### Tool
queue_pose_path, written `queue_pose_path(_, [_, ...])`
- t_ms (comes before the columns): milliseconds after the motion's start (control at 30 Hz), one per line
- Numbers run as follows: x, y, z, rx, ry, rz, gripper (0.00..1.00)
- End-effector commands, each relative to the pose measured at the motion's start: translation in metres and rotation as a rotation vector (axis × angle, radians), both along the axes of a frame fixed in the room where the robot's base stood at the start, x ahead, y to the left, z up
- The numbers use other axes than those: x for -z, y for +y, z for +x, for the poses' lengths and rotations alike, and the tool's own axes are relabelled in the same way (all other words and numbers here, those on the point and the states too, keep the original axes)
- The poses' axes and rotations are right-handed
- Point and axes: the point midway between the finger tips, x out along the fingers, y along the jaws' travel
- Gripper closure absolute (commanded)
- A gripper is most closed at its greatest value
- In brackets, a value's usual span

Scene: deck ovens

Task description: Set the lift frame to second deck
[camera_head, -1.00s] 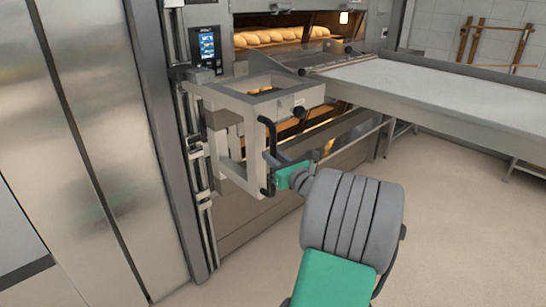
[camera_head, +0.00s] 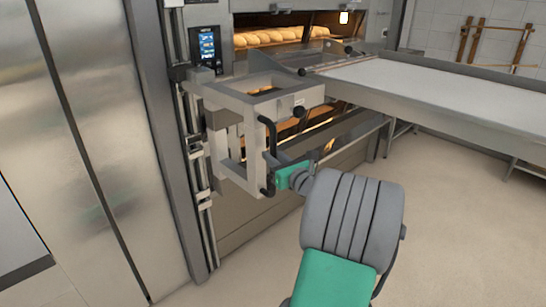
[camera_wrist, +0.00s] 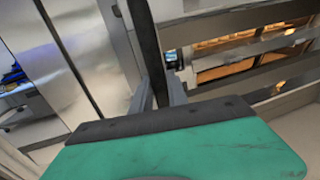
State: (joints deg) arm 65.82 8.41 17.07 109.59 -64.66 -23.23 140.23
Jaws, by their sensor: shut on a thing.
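The lift frame (camera_head: 229,150) is a pale grey boxy frame on the upright rail (camera_head: 196,190) at the oven's left front. A dark vertical handle bar (camera_head: 266,160) stands on its near side. My gripper (camera_head: 275,173) is at the lower part of this bar and is shut on it; the fingertips are small and partly hidden. In the wrist view the dark bar (camera_wrist: 146,45) rises beyond the green gripper body. The upper deck (camera_head: 272,38) holds several loaves behind glass. A lower deck (camera_head: 305,130) glows orange behind the frame.
A long loading table (camera_head: 430,88) with a pale top extends right from the oven front, level with the frame's upper part. A control panel (camera_head: 206,45) is above the frame. A steel cabinet (camera_head: 90,130) stands left. The floor (camera_head: 460,230) at right is clear.

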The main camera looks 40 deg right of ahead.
Motion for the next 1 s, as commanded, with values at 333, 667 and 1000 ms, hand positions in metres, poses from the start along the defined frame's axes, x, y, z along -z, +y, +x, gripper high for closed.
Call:
queue_pose_path(333, [0.0, 0.0, 0.0, 0.0, 0.0, 0.0, 1.0])
queue_pose_path(667, [-0.015, -0.001, 0.0, 0.0, -0.003, -0.001, 1.0])
queue_pose_path(1000, [-0.011, 0.0, 0.0, 0.0, -0.002, -0.002, 0.71])
